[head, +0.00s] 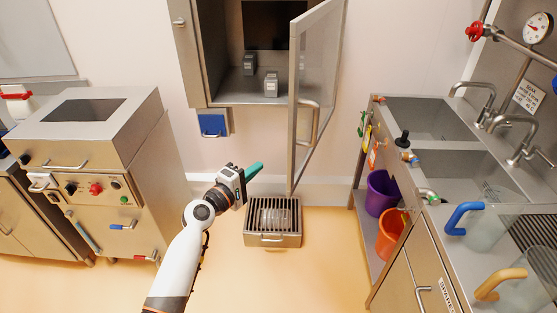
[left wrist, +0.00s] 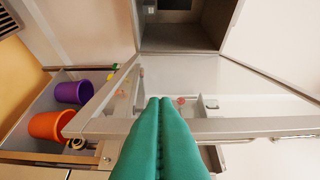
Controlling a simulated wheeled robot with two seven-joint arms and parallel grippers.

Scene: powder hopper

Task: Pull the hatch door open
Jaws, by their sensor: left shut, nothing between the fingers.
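The hatch door (head: 293,118) is a glazed panel in a metal frame, hinged on the right side of a wall-mounted steel hatch cabinet (head: 183,50). It stands swung wide open, out into the room. Its bar handle (head: 307,122) is on the door's lower part and nothing holds it. My left gripper (head: 257,168) has green fingers, shut and empty. It is left of and below the handle, apart from the door in the head view. In the left wrist view the closed fingers (left wrist: 160,102) overlap the door frame (left wrist: 230,129). My right gripper is not in view.
Two small grey blocks (head: 271,84) (head: 249,64) are inside the cabinet. A slatted metal box (head: 272,238) stands on the floor below the door. A steel cabinet (head: 110,150) is at left. Sinks (head: 440,160) and purple and orange buckets (head: 380,193) are at right.

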